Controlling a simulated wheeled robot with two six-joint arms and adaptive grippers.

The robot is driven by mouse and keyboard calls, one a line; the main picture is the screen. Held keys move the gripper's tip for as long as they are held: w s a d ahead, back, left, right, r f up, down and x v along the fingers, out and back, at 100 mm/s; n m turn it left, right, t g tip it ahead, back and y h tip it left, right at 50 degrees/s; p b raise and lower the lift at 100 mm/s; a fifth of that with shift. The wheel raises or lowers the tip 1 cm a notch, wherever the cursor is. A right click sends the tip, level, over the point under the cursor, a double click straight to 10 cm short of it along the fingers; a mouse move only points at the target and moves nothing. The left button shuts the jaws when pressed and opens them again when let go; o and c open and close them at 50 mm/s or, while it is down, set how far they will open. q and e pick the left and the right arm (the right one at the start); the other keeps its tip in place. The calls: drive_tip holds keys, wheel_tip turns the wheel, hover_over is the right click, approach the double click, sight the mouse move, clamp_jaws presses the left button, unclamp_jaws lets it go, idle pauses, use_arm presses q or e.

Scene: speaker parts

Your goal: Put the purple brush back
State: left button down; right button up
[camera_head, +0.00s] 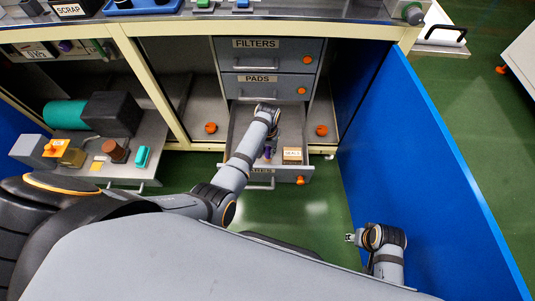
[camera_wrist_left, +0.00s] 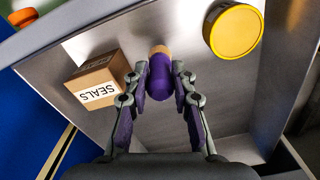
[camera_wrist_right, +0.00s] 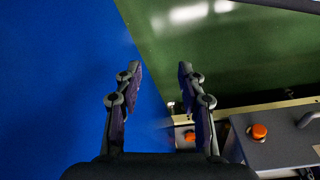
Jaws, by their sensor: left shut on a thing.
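The purple brush (camera_wrist_left: 160,82), with a tan end, is between the fingers of my left gripper (camera_wrist_left: 160,80), which is shut on it. In the head view, my left arm reaches into the open bottom drawer (camera_head: 293,173), and the purple brush (camera_head: 267,153) shows below the wrist. I cannot tell whether the brush touches the drawer floor. My right gripper (camera_wrist_right: 158,80) is open and empty, beside the blue panel.
The drawer also holds a cardboard box labelled SEALS (camera_wrist_left: 97,82) and a round yellow-lidded container (camera_wrist_left: 234,32). Closed FILTERS (camera_head: 256,56) and PADS (camera_head: 258,90) drawers are above. A pulled-out tray (camera_head: 120,172) carries several parts at left. A blue panel (camera_head: 415,160) stands right.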

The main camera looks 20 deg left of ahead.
use_arm(q)
wheel_tip(320, 180, down, 2)
drive_tip(key=shift+f, duration=0.15)
use_arm(e)
drive_tip(key=shift+a+r, duration=0.1)
drive_tip(key=shift+r, duration=0.25)
use_arm(q)
drive_tip(key=shift+f, duration=0.1)
drive_tip(key=c, duration=1.1)
unclamp_jaws()
use_arm(e)
drive_tip(key=shift+r, duration=0.1)
drive_tip(key=shift+s, duration=0.1)
